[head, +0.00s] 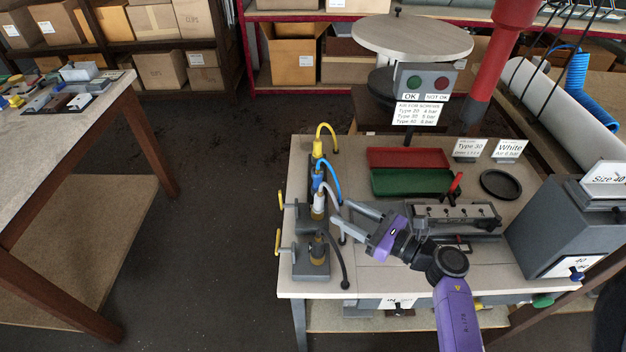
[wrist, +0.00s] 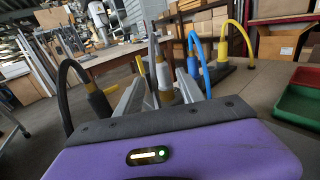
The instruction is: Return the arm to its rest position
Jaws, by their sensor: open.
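My purple arm reaches over the workbench (head: 380,275) from the front right. My gripper (head: 340,213) is open, its two grey fingers pointing left toward the row of hose connectors. In the wrist view the fingers (wrist: 158,84) spread either side of the connector with the white hose (wrist: 165,82). In the head view this connector (head: 318,205) stands just left of the fingertips, seemingly apart from them. Nothing is held.
Connectors with a yellow hose (head: 318,147), a blue hose (head: 318,178) and a black hose (head: 317,250) stand nearby. A slotted fixture (head: 455,216), red tray (head: 408,157), green tray (head: 412,182) and grey box (head: 560,225) occupy the bench. Open floor lies left.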

